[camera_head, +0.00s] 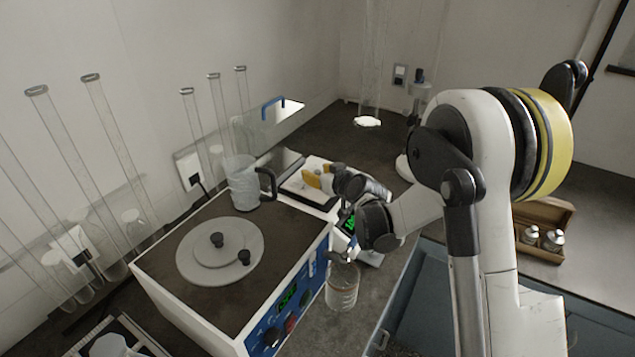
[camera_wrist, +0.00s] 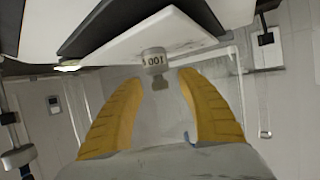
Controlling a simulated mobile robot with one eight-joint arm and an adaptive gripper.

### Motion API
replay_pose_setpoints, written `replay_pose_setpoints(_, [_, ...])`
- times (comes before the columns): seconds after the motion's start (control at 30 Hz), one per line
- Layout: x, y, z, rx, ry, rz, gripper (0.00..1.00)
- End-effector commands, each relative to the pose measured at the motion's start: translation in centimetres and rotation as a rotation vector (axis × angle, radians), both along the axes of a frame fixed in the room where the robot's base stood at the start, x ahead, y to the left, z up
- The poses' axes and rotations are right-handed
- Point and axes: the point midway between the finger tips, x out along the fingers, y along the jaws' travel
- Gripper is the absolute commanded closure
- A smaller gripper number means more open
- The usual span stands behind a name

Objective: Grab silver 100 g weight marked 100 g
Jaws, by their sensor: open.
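The silver weight (camera_wrist: 154,60) shows upside down in the wrist view, its marking reading as an inverted 100. It stands on the white plate (camera_wrist: 125,40) of the balance, and its knob points toward my gripper. My gripper (camera_wrist: 160,80) is open, with one yellow finger on each side of the weight's knob and a visible gap on both sides. In the head view, my gripper (camera_head: 319,180) is over the balance (camera_head: 297,192), and the weight cannot be made out there.
A wooden box (camera_head: 548,212) with silver weights is at right. Tall glass tubes (camera_head: 65,150) line the left wall.

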Motion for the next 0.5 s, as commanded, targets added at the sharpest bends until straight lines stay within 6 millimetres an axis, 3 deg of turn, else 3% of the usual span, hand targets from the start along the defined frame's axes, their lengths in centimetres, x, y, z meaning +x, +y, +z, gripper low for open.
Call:
replay_pose_setpoints(0.07, [-0.02, -0.02, 0.05, 0.000, 0.000, 0.000, 0.57])
replay_pose_setpoints(0.2, [-0.03, -0.02, 0.05, 0.000, 0.000, 0.000, 0.99])
replay_pose_setpoints(0.5, [-0.04, -0.03, 0.05, 0.000, 0.000, 0.000, 1.00])
